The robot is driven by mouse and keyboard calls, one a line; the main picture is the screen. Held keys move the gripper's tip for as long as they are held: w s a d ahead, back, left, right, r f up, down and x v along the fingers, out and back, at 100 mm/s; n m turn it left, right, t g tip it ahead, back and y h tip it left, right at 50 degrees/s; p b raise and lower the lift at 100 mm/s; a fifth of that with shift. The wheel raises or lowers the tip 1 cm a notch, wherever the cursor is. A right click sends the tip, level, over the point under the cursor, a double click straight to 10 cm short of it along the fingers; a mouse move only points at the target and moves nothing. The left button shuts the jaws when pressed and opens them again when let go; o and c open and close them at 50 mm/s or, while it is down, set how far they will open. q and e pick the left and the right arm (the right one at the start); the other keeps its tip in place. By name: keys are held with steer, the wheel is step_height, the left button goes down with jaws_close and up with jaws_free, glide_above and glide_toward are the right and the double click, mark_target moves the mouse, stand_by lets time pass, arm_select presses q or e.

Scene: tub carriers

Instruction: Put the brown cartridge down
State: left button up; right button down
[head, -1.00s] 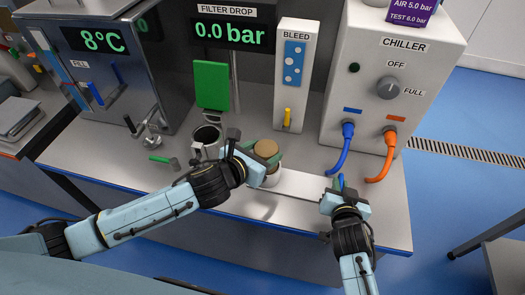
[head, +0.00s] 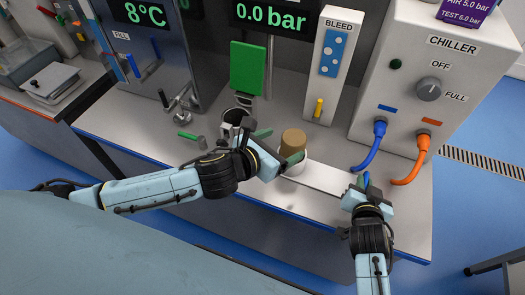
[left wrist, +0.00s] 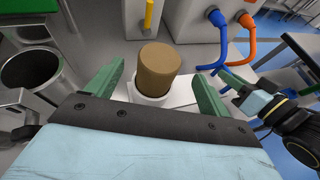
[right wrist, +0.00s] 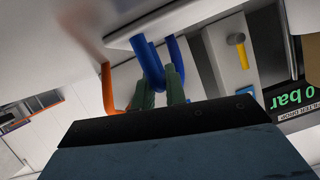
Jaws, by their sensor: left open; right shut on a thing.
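The brown cartridge (head: 293,141) stands upright, its lower end in a white round holder (head: 294,167) on the bench. It also shows in the left wrist view (left wrist: 158,68), with the white holder's rim around its base. My left gripper (head: 277,147) is open, just to the left of the cartridge. In the left wrist view its green fingers (left wrist: 155,88) are spread wide, with gaps to the cartridge on both sides. My right gripper (head: 364,185) is shut on a blue hose (right wrist: 151,62) at the front of the bench. The cartridge's bottom is hidden inside the holder.
A dark open cup (head: 234,117) stands left of my left gripper. The chiller (head: 427,75) stands at the back right, with a blue hose and an orange hose (head: 409,170). A white strip (head: 330,178) lies along the bench front. The bleed panel (head: 328,70) is behind the cartridge.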

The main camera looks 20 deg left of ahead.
arm_select(q)
steer(key=v, duration=0.7)
steer(key=shift+s, duration=0.25)
steer(key=shift+r, duration=0.1)
arm_select(e)
steer(key=c, duration=1.4)
jaws_free()
steer(key=shift+o, duration=0.2)
steer(key=v, duration=1.2)
steer(key=shift+d, duration=0.1)
